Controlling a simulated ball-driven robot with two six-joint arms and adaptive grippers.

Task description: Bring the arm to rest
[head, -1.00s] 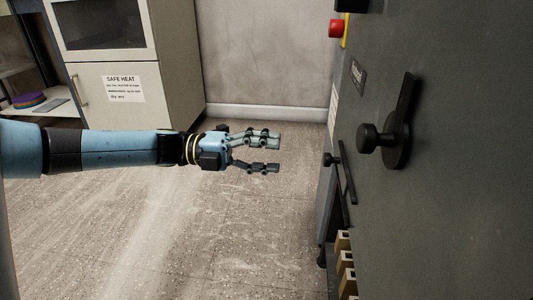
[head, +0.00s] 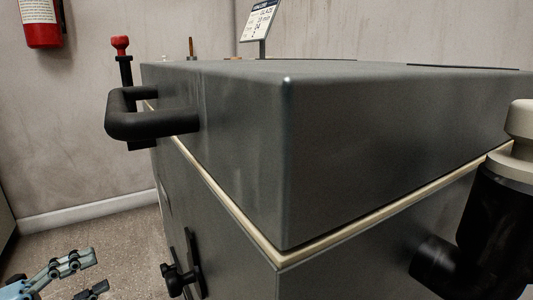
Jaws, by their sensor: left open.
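My left gripper (head: 98,272) is at the bottom left corner of the head view, cut off by the frame edge. Its two fingers are apart, with nothing between them. It is over the speckled floor, to the left of the large grey cabinet, and appears clear of it. Most of my left arm is out of the frame. My right gripper is not in view.
A large grey cabinet (head: 230,150) with a pale seam fills the middle and right. A black handle (head: 150,125) juts from its left side, and a black latch (head: 181,277) sits lower. A fire extinguisher (head: 41,22) hangs on the wall. Floor (head: 110,240) shows at left.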

